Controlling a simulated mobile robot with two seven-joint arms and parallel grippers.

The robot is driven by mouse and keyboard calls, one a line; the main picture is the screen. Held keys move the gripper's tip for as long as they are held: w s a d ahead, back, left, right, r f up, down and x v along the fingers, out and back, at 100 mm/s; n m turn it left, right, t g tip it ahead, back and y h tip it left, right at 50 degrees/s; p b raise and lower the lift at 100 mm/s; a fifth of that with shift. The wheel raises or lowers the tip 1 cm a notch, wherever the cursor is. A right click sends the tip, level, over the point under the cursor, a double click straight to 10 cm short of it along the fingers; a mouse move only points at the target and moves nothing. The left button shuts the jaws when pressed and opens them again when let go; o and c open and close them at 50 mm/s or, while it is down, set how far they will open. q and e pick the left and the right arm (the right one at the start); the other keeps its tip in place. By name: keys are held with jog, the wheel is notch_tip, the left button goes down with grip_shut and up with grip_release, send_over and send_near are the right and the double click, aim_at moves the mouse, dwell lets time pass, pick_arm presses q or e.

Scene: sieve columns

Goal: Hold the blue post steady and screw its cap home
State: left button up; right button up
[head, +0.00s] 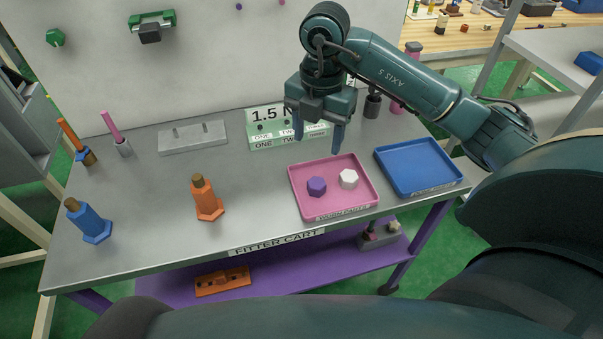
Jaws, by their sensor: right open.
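A blue post (93,224) stands on a hexagonal foot at the left of the cart top, leaning slightly to the left in the picture. Its brown top end (72,204) is bare. A purple hexagonal cap (317,187) and a white hexagonal cap (348,179) lie apart in the pink tray (294,187). I cannot tell which cap belongs to the blue post. My right gripper (319,137) is open and empty, fingers down, behind and above the pink tray, far right of the blue post. My left gripper is out of view.
An orange post (209,206) with a bare brown top stands between the blue post and the pink tray. An empty blue tray (415,166) sits at right. A grey block (193,137) and green labelled stand (276,137) line the back. The front left of the cart top is clear.

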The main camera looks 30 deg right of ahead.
jog(key=shift+d+r, duration=0.15)
jog(key=shift+d, duration=0.1)
send_over(317, 183)
notch_tip(317, 183, down, 8)
jog(key=shift+w+f, duration=0.1)
jog(key=shift+w, duration=0.05)
dwell(0.3)
jog(key=shift+f+p, duration=0.35)
jog(key=shift+f, duration=2.2)
